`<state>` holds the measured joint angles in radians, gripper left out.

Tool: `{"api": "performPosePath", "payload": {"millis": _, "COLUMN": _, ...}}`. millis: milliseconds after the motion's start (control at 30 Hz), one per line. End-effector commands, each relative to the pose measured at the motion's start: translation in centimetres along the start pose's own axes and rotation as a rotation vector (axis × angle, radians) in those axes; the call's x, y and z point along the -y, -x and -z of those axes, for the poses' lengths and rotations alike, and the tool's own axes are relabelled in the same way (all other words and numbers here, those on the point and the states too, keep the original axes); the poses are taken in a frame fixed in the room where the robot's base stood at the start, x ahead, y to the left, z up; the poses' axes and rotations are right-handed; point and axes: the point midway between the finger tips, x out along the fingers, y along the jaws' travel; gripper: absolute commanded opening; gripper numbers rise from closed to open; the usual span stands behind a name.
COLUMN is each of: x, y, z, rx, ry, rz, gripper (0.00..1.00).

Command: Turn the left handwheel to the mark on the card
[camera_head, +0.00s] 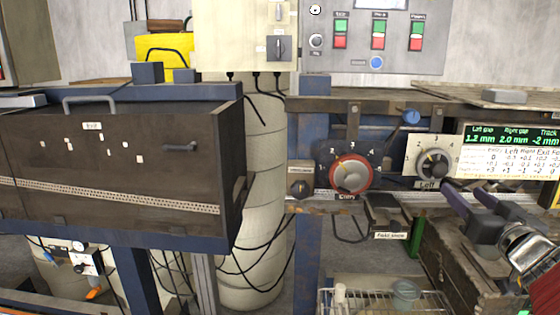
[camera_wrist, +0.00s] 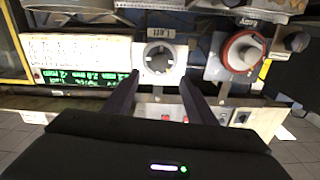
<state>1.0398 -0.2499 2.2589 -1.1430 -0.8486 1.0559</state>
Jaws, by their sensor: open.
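The left handwheel (camera_head: 433,164) is a dark round knob on a pale square plate with a number scale, labelled "Left". In the wrist view the same knob (camera_wrist: 159,58) appears upside down, straight ahead between my fingers. The pointer setting is too small to read surely. The card (camera_head: 508,165) is a white printed table right of the wheel, below a green display reading left gap 1.2 mm; it also shows in the wrist view (camera_wrist: 75,52). My gripper (camera_head: 461,189) is open and empty, below and right of the wheel, its fingertips (camera_wrist: 159,77) apart from it.
The red-ringed "Entry" handwheel (camera_head: 351,173) sits left of the left handwheel, with a small dark knob (camera_head: 300,187) beside it. A "Feed zone" bracket (camera_head: 388,218) sticks out below. A wire rack (camera_head: 370,298) and a brown chest (camera_head: 450,262) stand lower down.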

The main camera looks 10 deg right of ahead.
Motion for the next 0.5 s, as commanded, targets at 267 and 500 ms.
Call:
{"api": "performPosePath", "payload": {"millis": 267, "x": 0.1, "y": -4.0, "z": -0.1, "rx": 0.002, "ry": -0.002, "rz": 0.004, "gripper": 0.51}}
{"api": "performPosePath", "payload": {"millis": 500, "x": 0.1, "y": -7.2, "z": -0.1, "rx": 0.002, "ry": 0.000, "rz": 0.003, "gripper": 0.51}}
